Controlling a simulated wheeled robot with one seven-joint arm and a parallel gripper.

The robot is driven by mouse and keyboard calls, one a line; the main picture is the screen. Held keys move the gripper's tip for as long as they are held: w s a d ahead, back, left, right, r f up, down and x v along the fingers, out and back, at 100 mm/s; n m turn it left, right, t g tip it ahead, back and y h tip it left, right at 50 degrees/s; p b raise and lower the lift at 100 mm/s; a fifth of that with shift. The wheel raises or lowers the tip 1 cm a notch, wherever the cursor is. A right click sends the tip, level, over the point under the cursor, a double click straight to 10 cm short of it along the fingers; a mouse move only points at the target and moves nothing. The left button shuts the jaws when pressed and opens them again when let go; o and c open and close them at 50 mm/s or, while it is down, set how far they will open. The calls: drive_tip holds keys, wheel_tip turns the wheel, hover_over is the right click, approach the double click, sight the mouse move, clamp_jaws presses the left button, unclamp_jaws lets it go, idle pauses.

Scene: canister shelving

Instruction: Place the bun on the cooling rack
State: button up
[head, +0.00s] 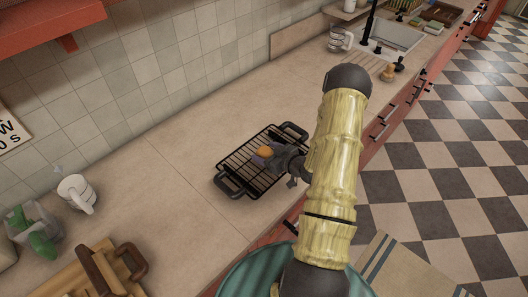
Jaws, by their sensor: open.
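The cooling rack (241,166) is a black wire grid with a looped handle at each end. It lies on the beige counter in the middle of the head view. The bun (264,151) is a small orange-brown round shape over the rack, near its middle. It appears to rest on the wires. My gripper (268,159) is open at the bun, low over the rack, reaching in from the right. My gripper hides part of the bun and the rack's right side. I cannot tell whether the fingers touch the bun.
A wooden tray (78,279) with brown handles, a clear container with green items (40,240) and a white mug (78,193) stand at the lower left. A sink (393,34) and a glass jug (340,39) are at the back. The counter left of the rack is clear.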

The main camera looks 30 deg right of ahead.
drive_tip(key=b+v, duration=0.2)
drive_tip(key=v, duration=0.8)
drive_tip(key=shift+s+r+b, duration=0.2)
drive_tip(key=shift+s+b, duration=0.1)
drive_tip(key=shift+w, duration=0.1)
drive_tip(key=shift+w+a+r+g+h, duration=0.15)
drive_tip(key=shift+w+g+h, duration=0.15)
drive_tip(key=shift+w+g, duration=0.2)
drive_tip(key=w+a+r+g+h, duration=0.2)
drive_tip(key=g, duration=0.1)
drive_tip(key=shift+a, duration=0.2)
drive_tip(key=s+a+r+m+g+h, duration=0.1)
drive_tip(key=s+a+r+g, duration=0.2)
drive_tip(key=s+a, duration=0.3)
drive_tip(key=s+a+r+m+g, duration=0.2)
drive_tip(key=s+a+r, duration=0.4)
drive_tip(key=a, duration=0.3)
drive_tip(key=shift+s+a+r+m+g+h, duration=0.15)
drive_tip(key=shift+a+r+m+g+h, duration=0.2)
drive_tip(key=shift+g, duration=0.55)
drive_tip(key=shift+f, duration=0.1)
